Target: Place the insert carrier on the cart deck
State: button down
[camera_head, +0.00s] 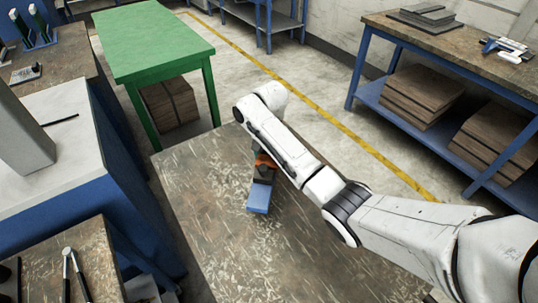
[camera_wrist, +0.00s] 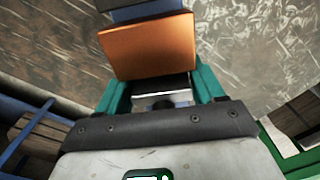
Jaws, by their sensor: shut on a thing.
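The insert carrier appears to be the block with an orange part and a blue end (camera_head: 259,198). In the wrist view its orange face (camera_wrist: 150,46) fills the top centre, with a dark blue part beyond it. My gripper (camera_wrist: 162,88) is shut on this block, with a green finger on each side of its near end. In the head view my arm hides most of the gripper. The block is over the worn brown top (camera_head: 215,235) in the middle; I cannot tell whether it touches it. I cannot tell which surface is the cart deck.
A green table (camera_head: 150,40) stands at the back left, with brown boxes (camera_head: 170,103) beneath. A blue-framed bench (camera_head: 440,45) with stacked boards stands at the right. Blue cabinets with a grey top (camera_head: 70,100) stand at the left. Much of the brown top is bare.

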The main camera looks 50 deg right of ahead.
jog(key=shift+w+d+f, duration=0.3)
jog(key=shift+d+f, duration=0.1)
jog(key=shift+f, duration=1.45)
jog(key=shift+c, duration=0.7)
grip_release()
jog(key=shift+s+a+f, duration=0.1)
jog(key=shift+f, duration=0.05)
notch_tip(320, 180, up, 12)
jog(key=shift+r, duration=0.1)
